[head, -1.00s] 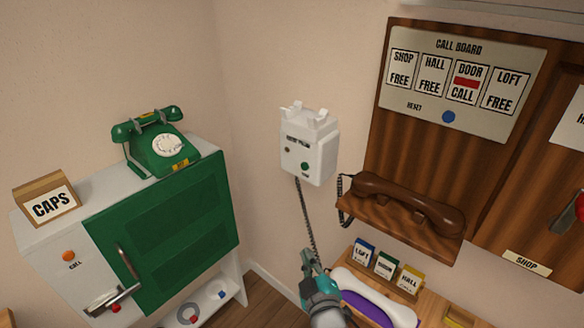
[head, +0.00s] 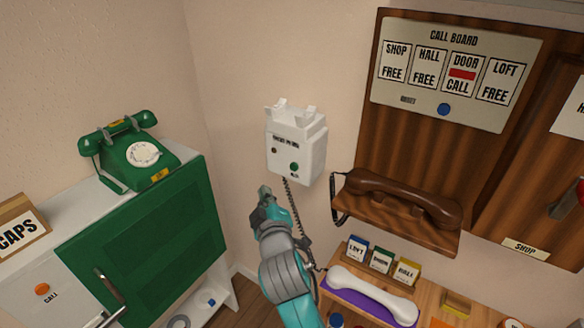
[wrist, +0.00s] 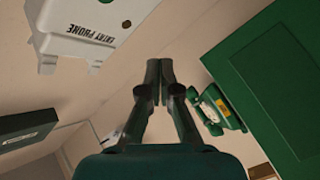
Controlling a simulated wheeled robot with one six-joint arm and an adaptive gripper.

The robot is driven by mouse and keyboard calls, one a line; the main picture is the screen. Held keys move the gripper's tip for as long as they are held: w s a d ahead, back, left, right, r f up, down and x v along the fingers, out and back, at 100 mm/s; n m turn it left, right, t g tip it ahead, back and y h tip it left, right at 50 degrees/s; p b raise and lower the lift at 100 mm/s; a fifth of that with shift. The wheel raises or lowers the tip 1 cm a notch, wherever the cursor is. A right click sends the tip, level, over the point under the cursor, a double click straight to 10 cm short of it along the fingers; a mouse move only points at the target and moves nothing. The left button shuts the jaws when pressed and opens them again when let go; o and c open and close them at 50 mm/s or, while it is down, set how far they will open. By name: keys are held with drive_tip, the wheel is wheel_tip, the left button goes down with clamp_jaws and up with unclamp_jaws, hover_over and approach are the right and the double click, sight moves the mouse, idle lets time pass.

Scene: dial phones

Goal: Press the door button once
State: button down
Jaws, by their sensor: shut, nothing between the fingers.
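The white entry phone (head: 296,145) hangs on the wall in the middle of the head view. It has an empty cradle on top, a small dark dot, and a green button (head: 294,167) low on its front; the lettering by the button is too small to read. My gripper (head: 265,191) is shut and empty, below and left of the entry phone, apart from it. In the wrist view my gripper (wrist: 158,68) points up between the entry phone (wrist: 82,28) at upper left and the green cabinet at right. The call board (head: 455,66) shows DOOR with a red flag and CALL.
A green dial phone (head: 140,160) stands on the green-doored cabinet (head: 150,245) at left. A brown handset (head: 405,196) rests on a wooden shelf at right. A white handset (head: 372,292) lies on purple below, near several small labelled cards. A coiled cord hangs under the entry phone.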

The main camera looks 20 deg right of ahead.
drive_tip(key=shift+d, duration=0.1)
drive_tip(key=shift+w+d, duration=0.85)
drive_tip(key=shift+d, duration=0.3)
drive_tip(key=shift+w+d, duration=0.85)
drive_tip(key=shift+d, duration=0.35)
drive_tip(key=shift+w+d, duration=0.85)
drive_tip(key=shift+d, duration=0.3)
drive_tip(key=shift+w+d, duration=0.25)
drive_tip(key=shift+d, duration=0.1)
drive_tip(key=shift+w+d, duration=0.25)
drive_tip(key=shift+d, duration=0.05)
drive_tip(key=shift+s+a, duration=0.5)
drive_tip(key=shift+a, duration=0.15)
drive_tip(key=shift+s+a, duration=0.75)
drive_tip(key=shift+a, duration=0.25)
drive_tip(key=shift+s+a, duration=0.75)
drive_tip(key=shift+a, duration=0.25)
